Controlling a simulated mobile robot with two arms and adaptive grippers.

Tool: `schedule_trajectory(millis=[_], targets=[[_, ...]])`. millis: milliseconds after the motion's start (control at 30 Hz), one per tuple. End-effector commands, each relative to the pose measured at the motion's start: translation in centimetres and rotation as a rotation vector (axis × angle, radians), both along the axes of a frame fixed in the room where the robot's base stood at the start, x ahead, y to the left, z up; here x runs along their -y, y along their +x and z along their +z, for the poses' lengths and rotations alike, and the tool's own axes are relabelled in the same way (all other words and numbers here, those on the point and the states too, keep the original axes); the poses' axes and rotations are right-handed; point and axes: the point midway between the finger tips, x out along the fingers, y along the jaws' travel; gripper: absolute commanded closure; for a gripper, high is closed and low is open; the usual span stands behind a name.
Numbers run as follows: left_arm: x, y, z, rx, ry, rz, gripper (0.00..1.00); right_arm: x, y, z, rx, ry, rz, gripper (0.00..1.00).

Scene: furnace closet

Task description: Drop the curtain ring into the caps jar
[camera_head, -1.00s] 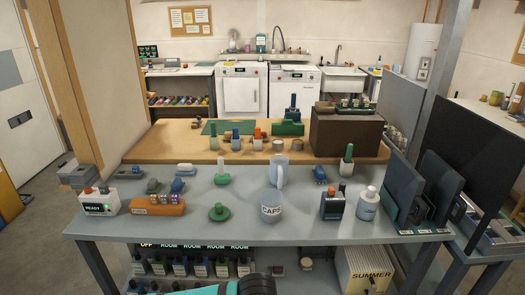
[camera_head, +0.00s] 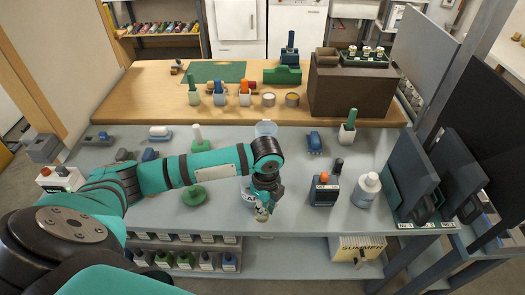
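The caps jar (camera_head: 247,192) is a clear jar on the grey table, with part of its white label showing. My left arm and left gripper (camera_head: 263,213) hide much of it. The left gripper points down at the table's front part, in front of or over the jar's right side; I cannot tell whether they touch. A small pale beige spot shows at its fingertips, too small to tell as a finger pad or a ring. I cannot make out the curtain ring for sure. My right gripper is not in view.
A clear container (camera_head: 266,129) stands behind my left wrist. A green knobbed disc (camera_head: 194,196) lies left of the jar. A dark box with an orange top (camera_head: 324,188) and a white bottle (camera_head: 366,190) stand to the right. Dark upright panels (camera_head: 410,175) border the right side.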

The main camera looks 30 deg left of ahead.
Motion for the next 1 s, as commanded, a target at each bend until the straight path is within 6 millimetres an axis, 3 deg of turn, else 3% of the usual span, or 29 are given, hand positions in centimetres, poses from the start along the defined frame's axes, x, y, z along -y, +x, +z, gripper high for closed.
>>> schedule_trajectory(millis=[33, 300, 500, 733, 1000], targets=[[-0.7, 1.1, 1.4, 0.003, 0.003, -0.11, 1.0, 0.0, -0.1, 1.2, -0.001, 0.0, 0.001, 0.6], [-4.0, 5.6, 5.3, 0.002, 0.004, -0.761, 1.0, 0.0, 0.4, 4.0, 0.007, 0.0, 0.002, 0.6], [-5.8, 7.8, 7.2, 0.0, 0.003, -1.084, 1.0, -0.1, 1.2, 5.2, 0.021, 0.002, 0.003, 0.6], [-6.5, 8.5, 7.5, -0.001, 0.002, -1.214, 1.0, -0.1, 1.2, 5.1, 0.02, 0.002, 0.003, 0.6], [-6.5, 8.5, 5.1, -0.001, 0.003, -1.217, 1.0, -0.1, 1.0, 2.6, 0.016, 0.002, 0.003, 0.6]])
